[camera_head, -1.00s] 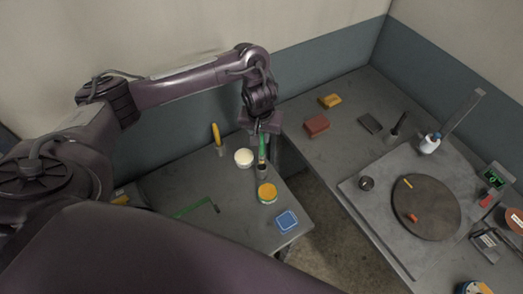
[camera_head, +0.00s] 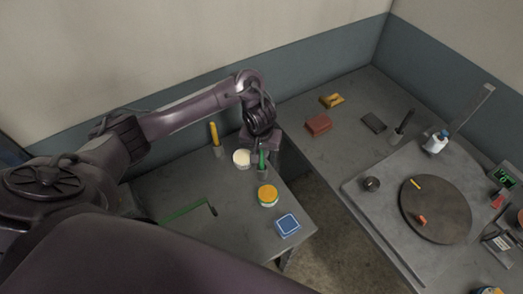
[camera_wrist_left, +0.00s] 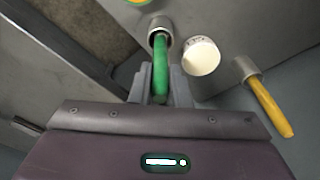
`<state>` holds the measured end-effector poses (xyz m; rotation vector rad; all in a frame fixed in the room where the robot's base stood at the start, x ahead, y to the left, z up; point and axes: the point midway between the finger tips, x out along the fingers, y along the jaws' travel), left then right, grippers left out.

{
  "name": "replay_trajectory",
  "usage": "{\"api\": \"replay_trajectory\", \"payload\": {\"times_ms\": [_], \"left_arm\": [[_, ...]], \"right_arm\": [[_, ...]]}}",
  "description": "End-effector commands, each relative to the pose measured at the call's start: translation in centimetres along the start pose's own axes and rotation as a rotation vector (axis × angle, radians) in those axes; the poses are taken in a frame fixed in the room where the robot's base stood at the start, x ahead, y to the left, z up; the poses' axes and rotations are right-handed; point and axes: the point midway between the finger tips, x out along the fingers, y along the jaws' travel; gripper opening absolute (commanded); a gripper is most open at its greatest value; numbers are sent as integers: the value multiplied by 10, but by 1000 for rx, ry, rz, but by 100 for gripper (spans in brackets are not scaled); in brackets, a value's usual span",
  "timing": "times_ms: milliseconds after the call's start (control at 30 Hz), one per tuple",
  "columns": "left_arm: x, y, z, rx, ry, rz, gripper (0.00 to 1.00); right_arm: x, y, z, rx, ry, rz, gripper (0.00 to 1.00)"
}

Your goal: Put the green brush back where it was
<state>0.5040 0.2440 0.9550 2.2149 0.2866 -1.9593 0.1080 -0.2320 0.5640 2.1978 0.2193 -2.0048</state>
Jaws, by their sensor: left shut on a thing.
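My left gripper (camera_head: 261,146) is shut on the green brush (camera_head: 262,159), by its upright green handle. The brush's lower end is inside a small grey metal cup (camera_head: 263,174) on the left table; its tip is hidden. In the left wrist view the green handle (camera_wrist_left: 160,70) runs from between the fingers (camera_wrist_left: 160,92) into the mouth of the cup (camera_wrist_left: 161,27). I cannot tell whether it touches the cup's bottom. My right gripper is not in view.
A white-topped jar (camera_head: 242,157) and a yellow-handled tool (camera_head: 214,135) in a holder stand close by. A yellow-lidded jar (camera_head: 268,194), blue box (camera_head: 287,224) and thin green tool (camera_head: 185,212) lie nearer. The right table (camera_head: 345,150) holds blocks and a round dark disc (camera_head: 436,209).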

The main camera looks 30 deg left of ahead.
Motion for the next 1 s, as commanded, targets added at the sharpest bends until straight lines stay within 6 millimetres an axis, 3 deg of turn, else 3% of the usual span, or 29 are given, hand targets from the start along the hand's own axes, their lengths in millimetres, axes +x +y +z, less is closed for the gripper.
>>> {"api": "replay_trajectory", "payload": {"times_ms": [33, 200, 533, 667, 900, 1000], "left_arm": [[1, 0, 1, 0, -1, -1, 18], [1, 0, 0, 0, -1, 0, 38], [-2, 0, 0, 1, 1, 1, 38], [-23, 0, -2, 1, 4, 0, 38], [-82, -1, -3, 3, 6, -1, 38], [-96, 0, -3, 4, 7, -1, 38]], "right_arm": [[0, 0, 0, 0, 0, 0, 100], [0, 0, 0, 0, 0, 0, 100], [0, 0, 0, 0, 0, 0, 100], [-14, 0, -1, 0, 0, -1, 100], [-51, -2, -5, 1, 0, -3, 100], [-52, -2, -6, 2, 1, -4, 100]]}}
